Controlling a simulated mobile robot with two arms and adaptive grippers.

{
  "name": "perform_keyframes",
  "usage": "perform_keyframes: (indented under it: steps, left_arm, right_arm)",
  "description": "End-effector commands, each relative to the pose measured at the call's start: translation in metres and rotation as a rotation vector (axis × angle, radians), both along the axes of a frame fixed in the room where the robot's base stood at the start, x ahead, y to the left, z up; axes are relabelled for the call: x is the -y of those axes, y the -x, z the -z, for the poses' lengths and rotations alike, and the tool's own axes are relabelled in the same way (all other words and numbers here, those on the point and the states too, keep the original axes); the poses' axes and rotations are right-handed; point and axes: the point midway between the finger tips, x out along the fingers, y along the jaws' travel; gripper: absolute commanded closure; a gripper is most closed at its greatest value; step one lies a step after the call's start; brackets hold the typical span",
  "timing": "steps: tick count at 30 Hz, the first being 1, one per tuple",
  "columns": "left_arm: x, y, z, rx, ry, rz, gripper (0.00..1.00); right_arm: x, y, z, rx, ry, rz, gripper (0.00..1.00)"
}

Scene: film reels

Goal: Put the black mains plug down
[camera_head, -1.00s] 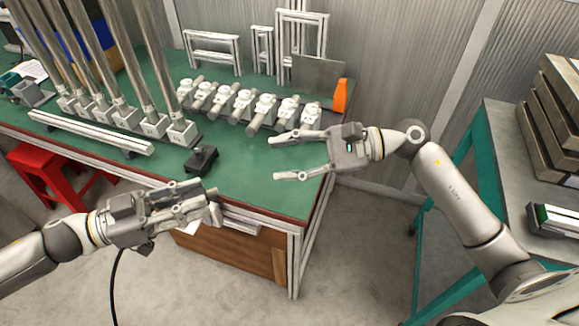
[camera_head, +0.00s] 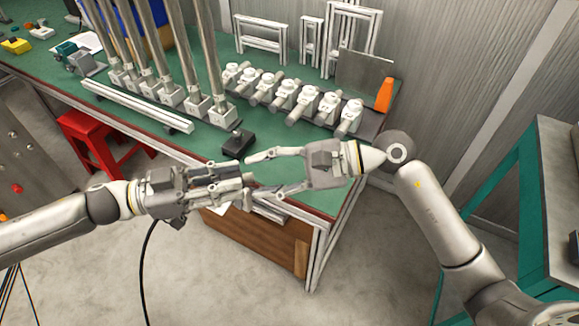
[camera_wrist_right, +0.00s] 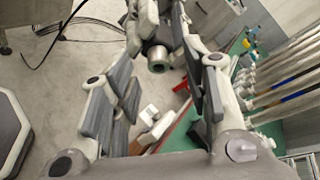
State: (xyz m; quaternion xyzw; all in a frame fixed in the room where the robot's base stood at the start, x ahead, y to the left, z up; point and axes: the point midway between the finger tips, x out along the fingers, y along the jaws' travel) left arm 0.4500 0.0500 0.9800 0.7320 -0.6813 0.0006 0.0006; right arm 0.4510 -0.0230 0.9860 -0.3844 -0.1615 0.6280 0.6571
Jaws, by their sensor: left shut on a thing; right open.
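My left gripper (camera_head: 240,182) is shut, in front of the workbench edge. A black cable (camera_head: 144,262) hangs from under it, and another stretch shows in the right wrist view (camera_wrist_right: 70,22). The plug body is not clearly visible; the fingers hide what they grip. My right gripper (camera_head: 251,177) is open, its two fingers above and below the left gripper's tips. In the right wrist view, a metal cylindrical end (camera_wrist_right: 158,58) shows between the fingers; I cannot tell what it belongs to or whether anything touches.
The green workbench (camera_head: 310,196) carries a black block (camera_head: 238,143), a row of white-and-metal fittings (camera_head: 306,97), tall metal posts (camera_head: 207,50) and an orange piece (camera_head: 384,94). A red stool (camera_head: 84,131) stands left. Bare green surface shows near the front right corner.

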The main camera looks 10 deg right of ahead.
Motion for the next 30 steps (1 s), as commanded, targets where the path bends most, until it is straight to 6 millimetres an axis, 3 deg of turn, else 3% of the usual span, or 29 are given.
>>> perform_keyframes:
  steps: [13, 22, 24, 25, 30]
  left_arm:
    - [0.0001, 0.0, -0.0003, 0.0, 0.0, 0.0, 1.0]
    - [0.0001, 0.0001, -0.0002, 0.0, 0.0, 0.0, 1.0]
    - [0.0001, 0.0002, -0.0001, 0.0, 0.0, 0.001, 1.0]
    - [0.0001, 0.0002, -0.0001, 0.0, 0.0, 0.001, 0.73]
    - [0.0001, 0.0002, 0.0, 0.0, 0.0, 0.001, 0.51]
  right_arm:
    - [-0.0095, -0.0017, 0.0025, 0.0, 0.001, 0.001, 0.58]
    - [-0.0094, -0.0017, 0.0024, 0.0, 0.0, 0.0, 0.97]
    - [-0.0094, -0.0018, 0.0023, 0.0, -0.001, 0.001, 1.0]
    - [-0.0094, -0.0018, 0.002, 0.0, -0.001, 0.001, 1.0]
    - [-0.0094, -0.0018, 0.002, 0.0, -0.001, 0.001, 1.0]
